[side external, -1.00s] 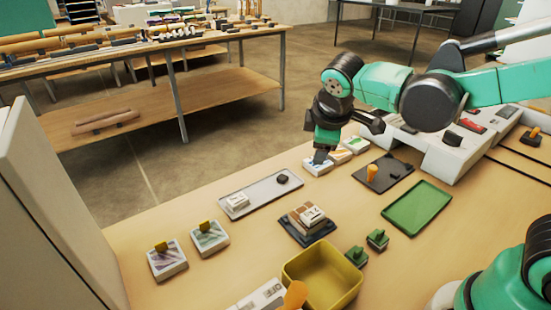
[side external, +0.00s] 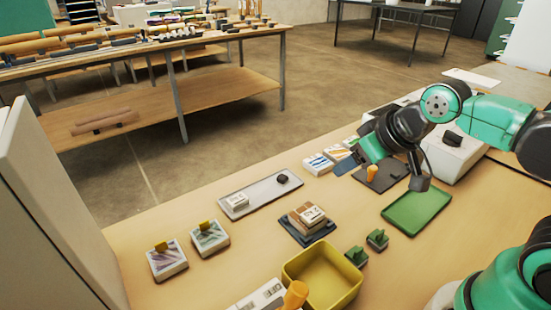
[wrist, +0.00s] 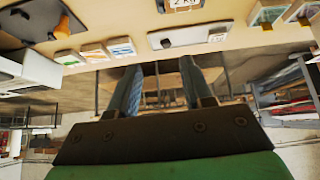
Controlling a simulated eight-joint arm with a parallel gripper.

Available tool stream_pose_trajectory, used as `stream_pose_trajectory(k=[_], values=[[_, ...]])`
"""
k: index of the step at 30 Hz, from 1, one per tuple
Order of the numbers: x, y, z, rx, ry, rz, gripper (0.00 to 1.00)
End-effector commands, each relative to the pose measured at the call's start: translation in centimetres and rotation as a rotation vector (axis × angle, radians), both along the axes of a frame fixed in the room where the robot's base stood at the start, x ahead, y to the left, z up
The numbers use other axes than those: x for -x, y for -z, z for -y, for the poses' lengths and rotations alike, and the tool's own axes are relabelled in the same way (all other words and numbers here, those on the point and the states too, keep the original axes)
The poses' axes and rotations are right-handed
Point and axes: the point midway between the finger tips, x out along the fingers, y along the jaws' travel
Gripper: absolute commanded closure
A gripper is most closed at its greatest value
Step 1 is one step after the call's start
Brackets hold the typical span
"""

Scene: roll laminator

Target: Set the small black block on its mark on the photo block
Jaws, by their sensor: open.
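A small black rounded piece (side external: 282,179) lies on the far right part of the light grey tray (side external: 262,194); it is a dark spot in the wrist view (wrist: 165,43). White photo blocks (side external: 318,163) with coloured pictures stand beyond the tray, and two more (side external: 167,262) with yellow knobs stand at the left. I cannot tell which photo block carries the mark, or be sure which black piece is meant. My gripper (side external: 350,168) is open and empty, tilted above the table by the dark tray. In the wrist view its fingers (wrist: 160,68) are apart with nothing between them.
The dark tray (side external: 382,184) with an orange knob (side external: 372,173) is partly hidden by my gripper. Bare table lies at front left.

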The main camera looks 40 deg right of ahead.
Motion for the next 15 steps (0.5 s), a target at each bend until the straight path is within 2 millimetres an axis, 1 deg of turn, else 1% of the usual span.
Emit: stream_pose_trajectory(k=[2, 5, 10, 15], values=[[-0.5, -0.2, 0.0, 0.048, -0.043, -0.019, 0.55], [-1.8, -0.6, 0.1, 0.171, -0.15, -0.071, 0.55], [-5.3, -0.7, 0.1, 0.469, -0.406, -0.208, 0.55], [-9.1, 0.3, -0.3, 0.763, -0.653, -0.366, 0.55]])
